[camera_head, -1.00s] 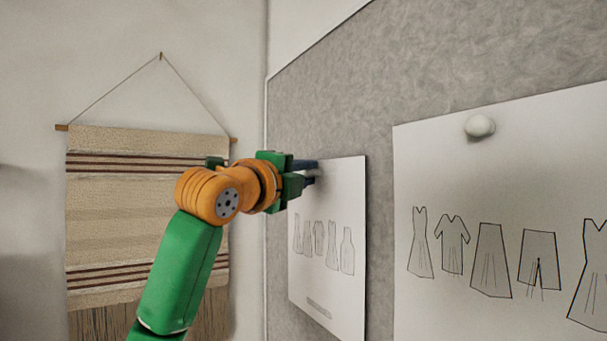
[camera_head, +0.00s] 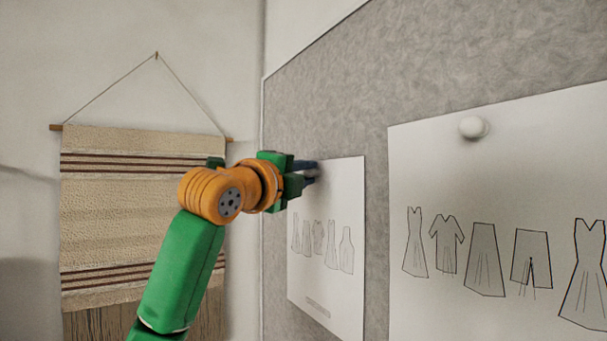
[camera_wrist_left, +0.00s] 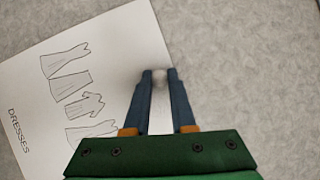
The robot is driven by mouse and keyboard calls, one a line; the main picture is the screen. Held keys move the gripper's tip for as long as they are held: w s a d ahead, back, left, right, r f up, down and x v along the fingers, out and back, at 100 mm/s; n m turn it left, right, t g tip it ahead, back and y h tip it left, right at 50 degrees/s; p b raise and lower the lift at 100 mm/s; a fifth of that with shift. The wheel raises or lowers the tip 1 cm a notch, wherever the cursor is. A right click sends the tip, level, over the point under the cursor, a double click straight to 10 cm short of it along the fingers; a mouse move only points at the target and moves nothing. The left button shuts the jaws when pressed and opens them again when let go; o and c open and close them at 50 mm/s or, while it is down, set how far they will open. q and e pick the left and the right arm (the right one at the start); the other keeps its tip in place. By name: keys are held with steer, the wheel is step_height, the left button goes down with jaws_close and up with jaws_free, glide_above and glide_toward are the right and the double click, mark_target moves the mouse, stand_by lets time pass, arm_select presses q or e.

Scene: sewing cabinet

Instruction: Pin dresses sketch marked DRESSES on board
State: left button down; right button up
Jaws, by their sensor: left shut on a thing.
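The dresses sketch (camera_head: 328,275) is a white sheet with several drawn garments, flat against the grey board (camera_head: 380,95) in the head view. In the left wrist view the sheet (camera_wrist_left: 35,85) carries the word DRESSES. My left gripper (camera_head: 316,172) is at the sheet's upper edge. In the left wrist view its blue fingers (camera_wrist_left: 160,80) are shut on a small pale round pin (camera_wrist_left: 159,77) over the sheet near its edge. Whether the pin's point is in the board is hidden. My right gripper is not in view.
A larger garment sheet (camera_head: 480,185) hangs to the right on the board under a white round pin (camera_head: 473,127). A striped woven hanging (camera_head: 120,220) is on the wall at left. Bare board lies between the two sheets.

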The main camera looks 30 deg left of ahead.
arm_select(q)
steer(key=shift+r, duration=0.1)
steer(key=c, duration=1)
jaws_free()
steer(key=o, duration=0.3)
steer(key=shift+w+d, duration=0.1)
